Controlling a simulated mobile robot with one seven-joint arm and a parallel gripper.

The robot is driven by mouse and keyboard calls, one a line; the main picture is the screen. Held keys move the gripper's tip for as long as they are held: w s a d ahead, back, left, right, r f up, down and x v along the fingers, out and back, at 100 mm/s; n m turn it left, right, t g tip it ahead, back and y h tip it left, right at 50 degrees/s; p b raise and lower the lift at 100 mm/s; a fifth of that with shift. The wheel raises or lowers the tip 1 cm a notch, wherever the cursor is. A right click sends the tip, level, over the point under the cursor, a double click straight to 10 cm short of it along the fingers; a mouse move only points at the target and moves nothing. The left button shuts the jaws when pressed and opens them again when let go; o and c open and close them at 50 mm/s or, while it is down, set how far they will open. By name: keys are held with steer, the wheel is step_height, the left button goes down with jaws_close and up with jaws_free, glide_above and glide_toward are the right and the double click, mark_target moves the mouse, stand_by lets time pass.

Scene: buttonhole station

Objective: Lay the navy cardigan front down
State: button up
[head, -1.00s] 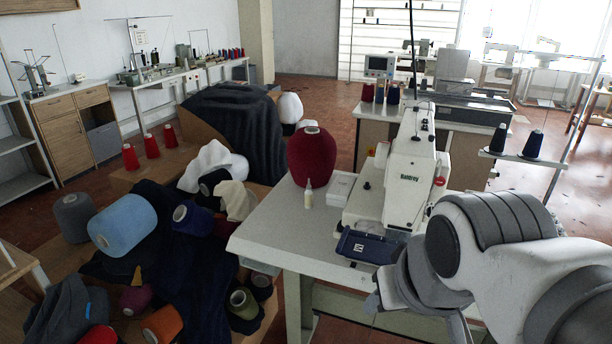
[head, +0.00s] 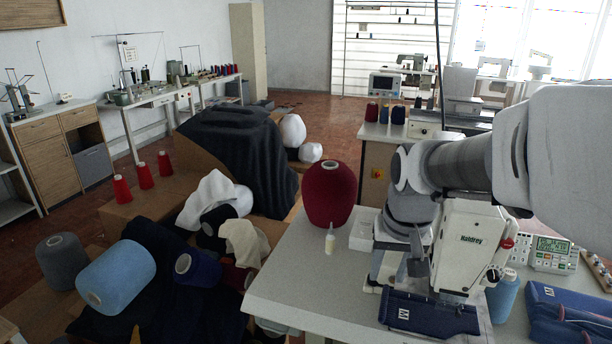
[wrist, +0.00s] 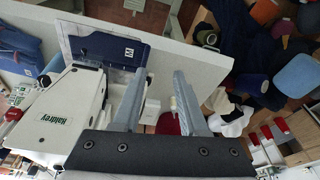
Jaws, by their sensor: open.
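A navy folded knit piece (head: 430,312) with a small white label lies flat on the pale table in front of the buttonhole machine (head: 468,245). It also shows in the wrist view (wrist: 100,48). A second navy piece (head: 570,312), with a label and a reddish edge, lies farther right; part of it shows in the wrist view (wrist: 22,48). I cannot tell which is the cardigan front. My gripper (wrist: 160,74) is open and empty, apart from both pieces. In the head view it points down beside the machine, partly hidden by my arm.
A dark red yarn cone (head: 329,195) and a small bottle (head: 330,240) stand at the table's left. A blue cone (head: 503,297) stands between the navy pieces. A control box (head: 552,255) is behind the right piece. The table's front left (head: 300,292) is clear.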

steer(key=w+d+f+m+g+p, duration=0.1)
steer(key=w+d+f, duration=0.1)
steer(key=w+f, duration=0.35)
steer(key=m+g, duration=0.1)
steer(key=g, duration=0.1)
glide_above(384, 309)
step_height(384, 309, down, 7)
step_height(384, 309, down, 7)
steer(key=b, duration=0.4)
steer(key=shift+a, duration=0.1)
steer(key=shift+w, duration=0.1)
steer(key=shift+r+p, duration=0.2)
steer(key=shift+p, duration=0.2)
steer(key=p, duration=0.3)
steer(key=shift+r, duration=0.25)
steer(key=shift+p, duration=0.95)
steer(key=shift+f+p, duration=0.1)
steer(key=shift+p, duration=0.45)
